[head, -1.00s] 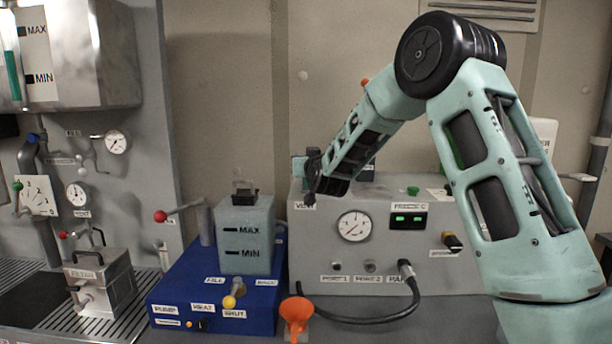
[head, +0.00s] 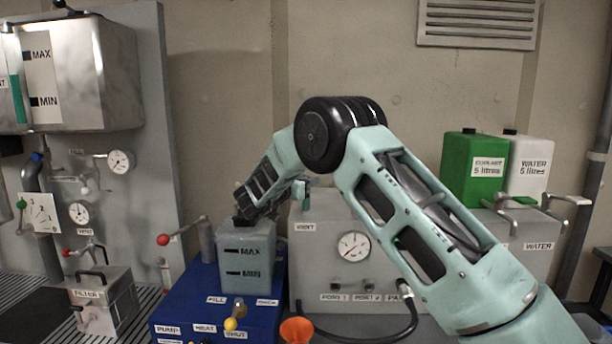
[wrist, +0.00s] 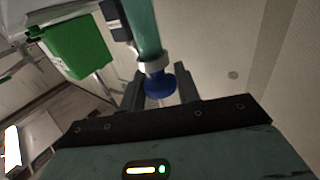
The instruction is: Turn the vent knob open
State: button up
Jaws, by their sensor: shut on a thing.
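The vent knob, a blue round end below a pale collar on a teal stem (wrist: 149,35), shows in the wrist view (wrist: 160,86). My gripper (wrist: 158,92) is shut on it, with one dark finger on each side. No label shows there to confirm its name. In the head view, the VENT label (head: 305,227) is on the upper left front of a grey box (head: 325,255). My forearm reaches left over the box's upper left corner.
A tank marked MAX and MIN (head: 248,262) stands on a blue base (head: 190,290), close to my forearm. A red-ended lever (head: 163,240) is left of it. A green canister (head: 472,165) and white canister (head: 530,165) stand right. An orange funnel (head: 297,331) is in front.

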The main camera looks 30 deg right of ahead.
jog(key=shift+r+m+g+h+p, duration=0.1)
jog(key=shift+m+g+h+p, duration=0.3)
jog(key=shift+m+g, duration=0.85)
jog(key=shift+g, duration=0.35)
jog(key=o, duration=0.9)
jog(key=shift+o, duration=0.2)
jog(key=shift+a+b, duration=0.3)
jog(key=shift+a, duration=0.05)
jog(key=s+a+b, duration=0.3)
jog(key=a+b, duration=0.2)
jog(key=a, duration=1.1)
jog(key=shift+a+b, duration=0.2)
jog(key=shift+b, duration=0.2)
